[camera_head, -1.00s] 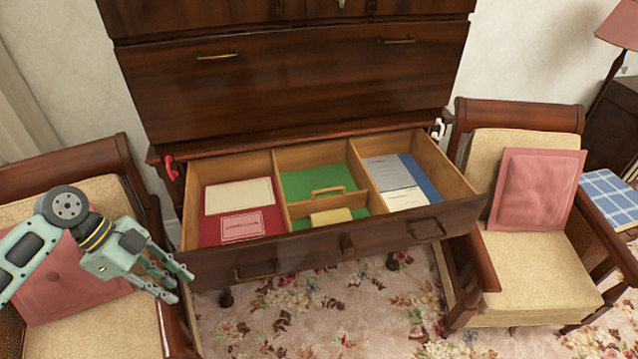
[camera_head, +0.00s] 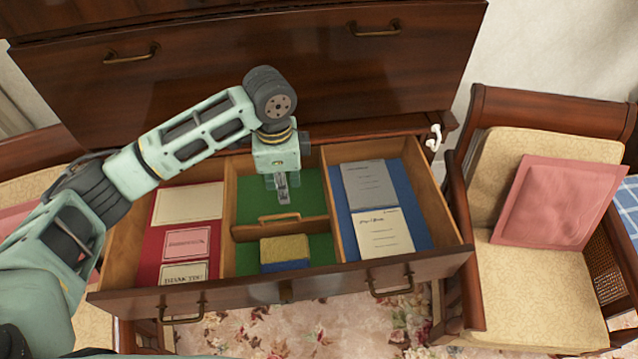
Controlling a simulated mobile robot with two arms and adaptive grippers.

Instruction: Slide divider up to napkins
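The divider (camera_head: 279,229) is a wooden crosspiece with a raised handle on top. It spans the green-lined middle compartment of the open drawer. A yellow stack over blue (camera_head: 285,249), apparently the napkins, lies close in front of it; I cannot tell whether they touch. My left gripper (camera_head: 283,196) points down over the middle compartment, behind the divider and apart from its handle. Its fingers look narrow from here, and I cannot tell whether they are open or shut. It holds nothing that I can see. My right gripper is not in view.
The left compartment (camera_head: 146,255) holds cards on red. The right compartment (camera_head: 341,225) holds a grey booklet (camera_head: 370,184) and a cream booklet (camera_head: 383,233) on blue. Bare green floor shows behind the divider. An armchair (camera_head: 535,284) with a pink cushion stands right.

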